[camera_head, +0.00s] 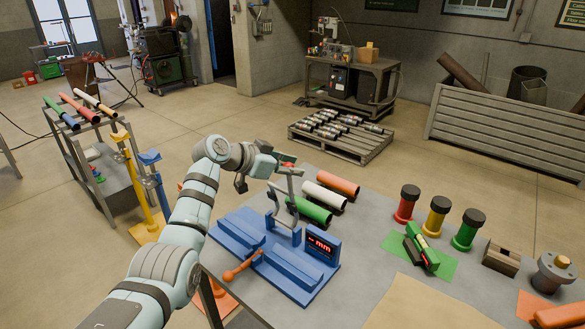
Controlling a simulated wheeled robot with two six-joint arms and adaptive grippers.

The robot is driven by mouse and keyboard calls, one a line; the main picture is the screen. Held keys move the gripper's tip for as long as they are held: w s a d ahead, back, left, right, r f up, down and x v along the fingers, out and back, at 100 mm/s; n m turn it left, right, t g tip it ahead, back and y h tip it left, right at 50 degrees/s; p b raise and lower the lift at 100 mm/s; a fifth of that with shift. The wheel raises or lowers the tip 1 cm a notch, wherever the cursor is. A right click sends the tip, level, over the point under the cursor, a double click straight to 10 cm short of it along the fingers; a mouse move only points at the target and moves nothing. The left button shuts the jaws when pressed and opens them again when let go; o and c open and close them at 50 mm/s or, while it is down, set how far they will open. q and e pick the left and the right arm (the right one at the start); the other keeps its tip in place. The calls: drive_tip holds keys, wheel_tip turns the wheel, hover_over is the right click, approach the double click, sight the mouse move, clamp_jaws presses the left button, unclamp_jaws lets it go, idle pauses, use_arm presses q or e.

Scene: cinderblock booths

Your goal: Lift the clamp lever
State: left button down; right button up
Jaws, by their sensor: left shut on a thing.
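A blue clamp fixture (290,273) with two long rails and a small red-lit display stands on the near left of the grey table. Grey clamp parts rise from its back, with a red piece at the top that looks like the grip of the clamp lever (287,164). My left gripper (285,174) is at that upper end, shut on the lever, which stands roughly upright. Grey bars overlap here, so where gripper ends and clamp begins is hard to tell. An orange handle (240,266) lies low at the fixture's front left. My right gripper is out of view.
Green (311,209), white (325,195) and orange (339,181) tubes lie just behind the fixture, close to my left gripper. Several capped cylinders and a green device (421,248) stand to the right. A rack with tubes (78,112) is at the left.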

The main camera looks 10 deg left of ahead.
use_arm(q)
drive_tip(key=shift+s+f, duration=0.15)
drive_tip(key=shift+f, duration=0.15)
drive_tip(key=c, duration=1.6)
unclamp_jaws()
drive_tip(key=shift+o, duration=1.6)
drive_tip(key=shift+w, duration=0.25)
drive_tip(key=shift+s+r, duration=0.1)
drive_tip(key=shift+r, duration=0.05)
drive_tip(key=v, duration=1.2)
drive_tip(key=shift+d, duration=0.1)
